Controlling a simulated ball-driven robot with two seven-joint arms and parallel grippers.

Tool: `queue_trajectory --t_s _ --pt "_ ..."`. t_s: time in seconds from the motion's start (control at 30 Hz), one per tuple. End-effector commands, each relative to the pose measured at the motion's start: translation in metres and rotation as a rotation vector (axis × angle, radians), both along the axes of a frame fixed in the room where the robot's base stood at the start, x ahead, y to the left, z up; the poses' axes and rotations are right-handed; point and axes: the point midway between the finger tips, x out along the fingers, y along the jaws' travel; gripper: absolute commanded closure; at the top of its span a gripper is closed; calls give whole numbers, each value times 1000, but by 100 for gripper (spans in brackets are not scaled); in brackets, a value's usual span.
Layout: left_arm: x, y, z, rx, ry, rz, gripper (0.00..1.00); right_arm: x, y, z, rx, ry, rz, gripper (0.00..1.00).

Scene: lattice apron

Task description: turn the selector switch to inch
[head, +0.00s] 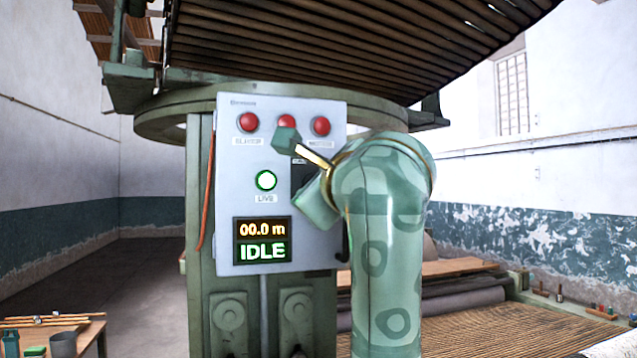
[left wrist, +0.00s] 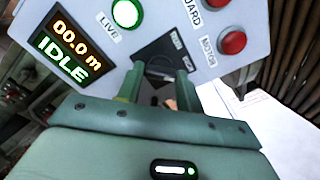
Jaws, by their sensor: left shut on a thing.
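The selector switch sits on a black plate (head: 300,178) on the grey control panel (head: 228,190), below the red buttons. The plate also shows in the left wrist view (left wrist: 170,45), with small labels too blurred to read. My left gripper (head: 302,174) is at this plate, and its jaws straddle the switch knob. In the left wrist view, the gripper (left wrist: 158,88) is shut on the dark knob, which is largely hidden between the fingers. The knob's pointing direction cannot be told. The display (head: 262,240) reads 00.0 m and IDLE. My right gripper is in neither view.
Red buttons (head: 248,122) line the panel's top. A lit white-green LIVE lamp (head: 266,181) is left of the switch. Slatted lattice (head: 360,40) overhangs above. An orange cable (head: 207,190) runs down the panel's left side. A small table (head: 60,325) stands lower left.

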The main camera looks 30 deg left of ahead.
Motion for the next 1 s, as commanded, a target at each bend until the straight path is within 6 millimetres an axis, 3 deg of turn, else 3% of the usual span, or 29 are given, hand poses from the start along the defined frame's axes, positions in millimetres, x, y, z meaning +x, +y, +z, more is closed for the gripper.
queue_trajectory --t_s 0.5,0.53,0.6,1.0 --pt "1 0 -2 10 19 -1 86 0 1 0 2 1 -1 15" --pt "1 0 -2 10 19 -1 58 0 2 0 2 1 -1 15" --pt "1 0 -2 9 18 -1 42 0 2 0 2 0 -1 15" --pt "-6 -8 -1 10 13 -2 42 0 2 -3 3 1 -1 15"
